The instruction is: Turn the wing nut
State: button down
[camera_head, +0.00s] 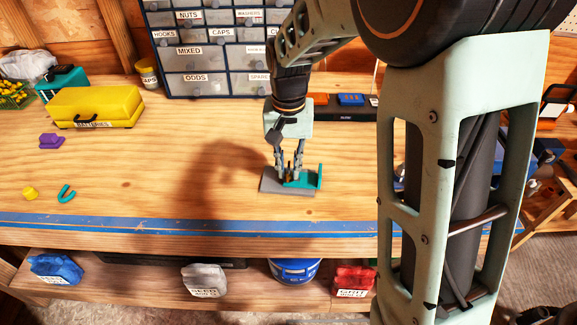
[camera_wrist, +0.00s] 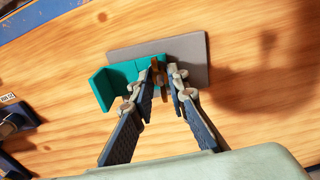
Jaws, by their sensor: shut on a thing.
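The wing nut (camera_wrist: 156,65) shows as a small brownish piece between my fingertips in the wrist view. It sits beside a teal bracket (camera_wrist: 120,78) on a flat grey plate (camera_wrist: 196,47). In the head view the teal bracket (camera_head: 304,179) and grey plate (camera_head: 270,183) lie on the wooden bench, and my fingers hide the wing nut. My gripper (camera_head: 288,177) points down at the plate. Its fingertips (camera_wrist: 162,75) are closed together on the wing nut. How far the nut is turned cannot be told.
A yellow case (camera_head: 95,107), a purple piece (camera_head: 51,141), a yellow knob (camera_head: 30,193) and a teal hook (camera_head: 66,193) lie on the left of the bench. A drawer cabinet (camera_head: 218,50) stands behind. Blue tape (camera_head: 150,227) runs along the front edge. The bench between is clear.

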jog(key=shift+r+m, duration=0.1)
jog(key=shift+m, duration=0.5)
dwell(0.7)
jog(key=c, duration=1.8)
grip_release()
jog(key=shift+c, duration=0.2)
notch_tip(320, 180, up, 12)
